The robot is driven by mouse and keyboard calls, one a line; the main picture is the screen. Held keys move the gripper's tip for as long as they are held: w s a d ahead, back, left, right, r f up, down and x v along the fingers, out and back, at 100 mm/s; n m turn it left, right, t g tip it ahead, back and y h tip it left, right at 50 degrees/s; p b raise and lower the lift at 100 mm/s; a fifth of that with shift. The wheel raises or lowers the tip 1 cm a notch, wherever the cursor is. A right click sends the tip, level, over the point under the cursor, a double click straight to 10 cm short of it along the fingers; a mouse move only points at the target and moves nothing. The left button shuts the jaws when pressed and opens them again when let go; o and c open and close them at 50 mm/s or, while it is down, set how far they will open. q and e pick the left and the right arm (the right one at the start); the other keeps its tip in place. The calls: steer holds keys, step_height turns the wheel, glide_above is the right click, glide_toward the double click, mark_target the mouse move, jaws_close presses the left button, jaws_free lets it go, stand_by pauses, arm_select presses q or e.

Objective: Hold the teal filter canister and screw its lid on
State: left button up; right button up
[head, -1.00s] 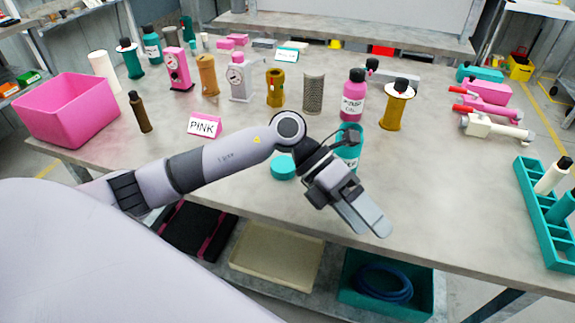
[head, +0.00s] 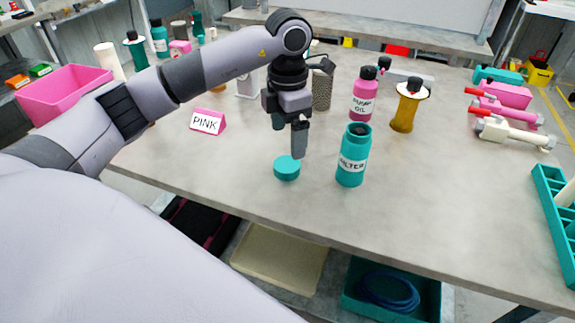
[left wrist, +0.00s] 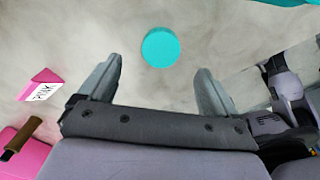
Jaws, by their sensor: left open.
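The teal filter canister (head: 354,155) stands upright on the table with its top open and a dark mouth. Its label reads FILTER. The round teal lid (head: 287,168) lies flat on the table just left of the canister, apart from it. My left gripper (head: 299,140) points down above the lid, a little behind it. In the left wrist view the lid (left wrist: 160,47) shows ahead of and between the two open, empty fingers (left wrist: 155,85). A teal edge at the top right of that view is cut off. My right gripper is not in view.
A teal rack (head: 556,215) is at right. The table front is clear.

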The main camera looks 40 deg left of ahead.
mark_target(287, 164)
arm_select(q)
steer(key=shift+f, duration=1)
steer(key=shift+s+f, duration=0.15)
steer(key=shift+f, duration=2.45)
steer(key=c, duration=1.1)
